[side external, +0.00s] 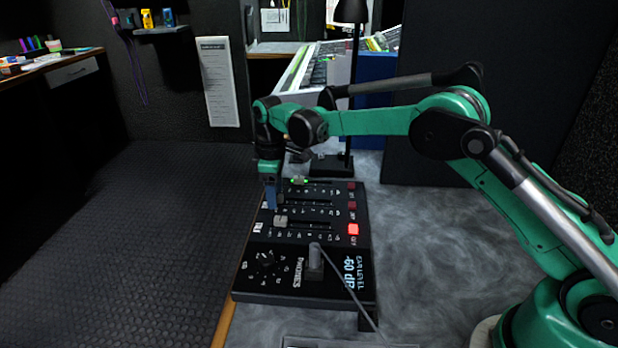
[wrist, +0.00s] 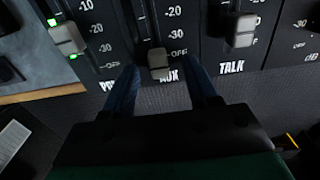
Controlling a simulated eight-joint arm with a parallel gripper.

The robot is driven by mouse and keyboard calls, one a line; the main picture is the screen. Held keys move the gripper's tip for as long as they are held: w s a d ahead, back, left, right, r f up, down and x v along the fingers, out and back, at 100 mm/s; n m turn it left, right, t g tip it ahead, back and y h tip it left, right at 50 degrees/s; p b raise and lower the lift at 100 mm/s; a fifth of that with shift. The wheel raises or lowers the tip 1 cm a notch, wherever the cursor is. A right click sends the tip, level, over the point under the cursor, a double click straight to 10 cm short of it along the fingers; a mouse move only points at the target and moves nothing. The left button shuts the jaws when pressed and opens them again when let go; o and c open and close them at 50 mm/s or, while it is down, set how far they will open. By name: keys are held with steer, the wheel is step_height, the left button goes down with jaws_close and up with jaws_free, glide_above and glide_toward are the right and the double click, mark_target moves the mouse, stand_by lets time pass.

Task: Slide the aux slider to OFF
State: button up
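The aux slider's grey knob (wrist: 158,62) is at the lower end of its slot in the wrist view, level with the OFF mark and just above the AUX label. My gripper (wrist: 163,72) is open, its two blue fingers apart on either side of this knob. I see a gap on both sides, and no clear contact. In the side view my gripper (side external: 271,198) points down at the left part of the black mixer panel (side external: 285,284) and hides the aux knob.
The talk knob (wrist: 240,30) stands to the right, above its OFF mark. Another knob (wrist: 67,38) with green lights is to the left. The panel also has a dial (side external: 266,262), a lit red button (side external: 353,230) and a plug with a cable (side external: 315,262). A lamp base (side external: 331,166) stands behind.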

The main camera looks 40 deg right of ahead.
steer(key=shift+r, duration=2.8)
steer(key=shift+s+r, duration=0.1)
steer(key=shift+r, duration=0.05)
step_height(320, 180, up, 4)
steer(key=m+t, duration=0.1)
steer(key=m, duration=0.1)
glide_above(288, 208)
steer(key=s+d+r+m+t, duration=0.1)
steer(key=s+r+m+t, duration=0.1)
steer(key=s+r, duration=0.3)
steer(key=s+d+f+m+t, duration=0.1)
steer(key=s+f+m+t, duration=0.1)
steer(key=s, duration=0.4)
steer(key=s+f+m+t, duration=0.2)
steer(key=s+m, duration=0.1)
steer(key=s, duration=0.4)
steer(key=shift+d+f, duration=0.35)
